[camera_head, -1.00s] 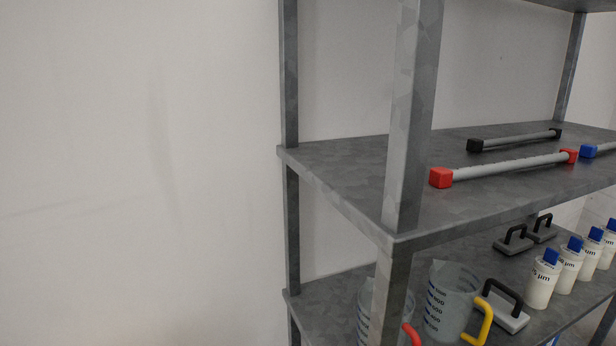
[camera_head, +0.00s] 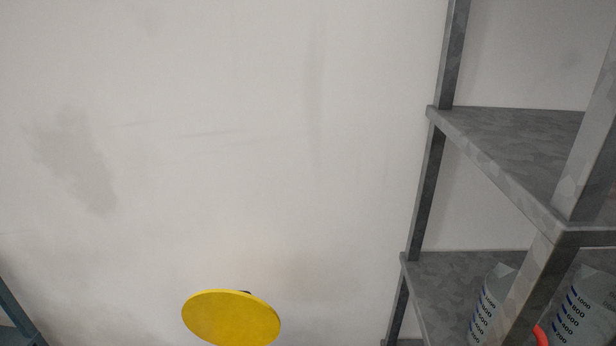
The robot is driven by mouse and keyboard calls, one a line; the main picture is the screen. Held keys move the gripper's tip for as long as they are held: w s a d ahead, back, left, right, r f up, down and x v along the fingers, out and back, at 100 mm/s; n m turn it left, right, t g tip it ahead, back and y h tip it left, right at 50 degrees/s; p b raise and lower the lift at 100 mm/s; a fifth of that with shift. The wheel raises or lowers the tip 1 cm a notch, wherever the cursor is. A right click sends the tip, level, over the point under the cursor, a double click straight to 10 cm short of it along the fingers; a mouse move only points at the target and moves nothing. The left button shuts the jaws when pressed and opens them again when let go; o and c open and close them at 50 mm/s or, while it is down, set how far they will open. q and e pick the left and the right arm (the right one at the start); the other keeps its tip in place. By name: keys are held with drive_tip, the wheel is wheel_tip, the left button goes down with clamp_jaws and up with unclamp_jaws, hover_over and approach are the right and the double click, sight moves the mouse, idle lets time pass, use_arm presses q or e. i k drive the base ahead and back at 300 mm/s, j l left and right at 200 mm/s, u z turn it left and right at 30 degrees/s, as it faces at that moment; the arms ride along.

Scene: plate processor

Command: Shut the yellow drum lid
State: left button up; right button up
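A round yellow lid (camera_head: 232,318) shows at the bottom of the head view, left of the middle, in front of the wall. It is seen as a tilted disc, with a small dark part at its upper right edge. The drum under it is not in view, and the lower edge of the lid is close to the frame's bottom. Neither of my grippers is in view.
A grey metal shelf rack (camera_head: 500,155) stands on the right. Measuring jugs (camera_head: 580,310) with dark markings stand on its lower shelf. A blue-grey frame (camera_head: 18,312) shows at the bottom left corner. A bare wall (camera_head: 250,150) fills the middle.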

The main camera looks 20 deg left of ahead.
sight(218, 318)
drive_tip(key=k+u, duration=0.1)
drive_tip(key=u, duration=0.3)
drive_tip(key=k+u, duration=0.1)
drive_tip(key=u, duration=0.3)
drive_tip(key=k+j+u, duration=0.1)
drive_tip(key=u, duration=0.3)
